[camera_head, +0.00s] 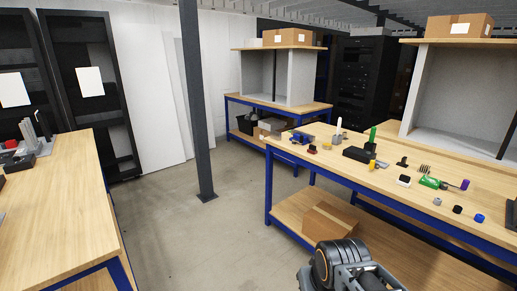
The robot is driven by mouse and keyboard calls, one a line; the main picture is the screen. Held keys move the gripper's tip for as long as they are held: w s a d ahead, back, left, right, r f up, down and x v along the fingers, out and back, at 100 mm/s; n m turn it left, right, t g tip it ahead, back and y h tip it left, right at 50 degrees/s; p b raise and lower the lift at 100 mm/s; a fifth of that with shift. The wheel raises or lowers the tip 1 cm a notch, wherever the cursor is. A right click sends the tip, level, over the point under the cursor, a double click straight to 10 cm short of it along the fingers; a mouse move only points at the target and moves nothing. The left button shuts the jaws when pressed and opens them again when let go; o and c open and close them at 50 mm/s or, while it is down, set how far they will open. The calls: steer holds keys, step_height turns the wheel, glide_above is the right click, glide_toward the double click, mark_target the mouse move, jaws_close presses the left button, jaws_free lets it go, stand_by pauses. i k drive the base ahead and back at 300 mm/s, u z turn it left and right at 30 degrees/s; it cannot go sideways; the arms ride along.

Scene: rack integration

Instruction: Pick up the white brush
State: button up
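A slim white upright thing (338,126), which may be the white brush, stands near the far edge of the blue-framed wooden workbench (310,170) on the right. It is too small to make out bristles. A small white and black block (404,181) lies nearer on the same bench. The end of my arm with my gripper (366,279) shows at the bottom edge, in front of the bench and well apart from the white thing. Its fingers cannot be made out, and nothing is seen held.
Several small tools and blocks lie on the right bench, including a green-handled tool (372,136) and a green piece (431,182). A cardboard box (328,222) sits on its lower shelf. A dark post (196,100) stands mid-room. Another bench (65,205) is at left. The floor between is clear.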

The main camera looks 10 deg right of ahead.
mark_target(339, 121)
steer(key=i, duration=3.55)
steer(key=z, duration=1.95)
steer(key=i, duration=0.3)
steer(key=u, duration=0.1)
